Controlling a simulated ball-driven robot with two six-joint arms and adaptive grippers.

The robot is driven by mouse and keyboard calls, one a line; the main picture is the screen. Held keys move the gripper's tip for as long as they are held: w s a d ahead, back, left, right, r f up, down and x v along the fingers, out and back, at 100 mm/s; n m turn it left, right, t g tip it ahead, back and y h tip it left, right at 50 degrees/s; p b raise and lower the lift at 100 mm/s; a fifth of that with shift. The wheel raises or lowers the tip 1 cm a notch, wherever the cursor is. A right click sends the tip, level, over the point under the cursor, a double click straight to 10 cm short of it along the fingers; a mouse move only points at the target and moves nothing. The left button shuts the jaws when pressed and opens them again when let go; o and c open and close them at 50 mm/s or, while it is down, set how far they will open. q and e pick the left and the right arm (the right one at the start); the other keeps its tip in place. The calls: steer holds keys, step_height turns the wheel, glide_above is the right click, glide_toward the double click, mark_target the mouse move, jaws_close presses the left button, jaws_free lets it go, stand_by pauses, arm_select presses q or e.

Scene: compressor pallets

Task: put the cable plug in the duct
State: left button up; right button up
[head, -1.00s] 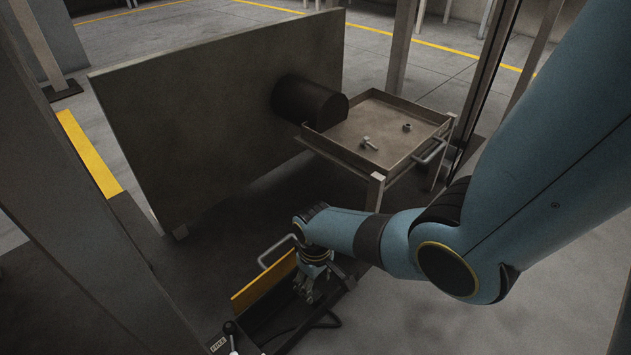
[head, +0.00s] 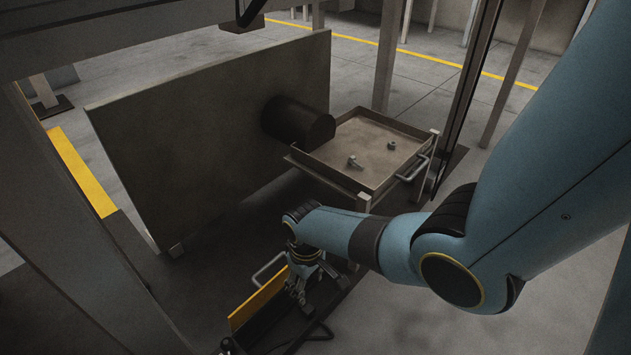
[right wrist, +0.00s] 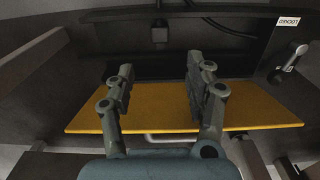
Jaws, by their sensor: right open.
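My right gripper (head: 299,292) points down over a dark trough-like unit with a yellow plate (head: 257,300) on its side. In the right wrist view the gripper (right wrist: 159,70) is open, its two fingers apart with nothing between them, over the yellow plate (right wrist: 160,108). A small dark block (right wrist: 160,34), seemingly the cable plug, sits on the dark unit beyond the fingertips, apart from them. A black cable (head: 322,328) curls beside the unit. I cannot tell for sure which part is the duct. My left gripper is out of view.
A label reading LOCKED (right wrist: 289,22) and a small lever (right wrist: 290,56) are beside the unit. A large upright panel (head: 200,130) with a dark cylinder (head: 298,122) stands behind. A metal tray (head: 385,178) holds two small fasteners. Posts stand left and right.

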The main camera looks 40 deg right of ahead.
steer(key=s+a+r+t, duration=0.1)
steer(key=s+r+t, duration=0.4)
steer(key=s, duration=0.6)
steer(key=s+a+r+t, duration=0.1)
steer(key=s+r, duration=0.2)
steer(key=r, duration=0.6)
steer(key=s+a+r+t, duration=0.1)
steer(key=s+a+r, duration=0.1)
steer(key=r, duration=0.7)
steer(key=shift+s+r+t, duration=0.4)
steer(key=shift+s, duration=0.1)
steer(key=shift+d, duration=0.1)
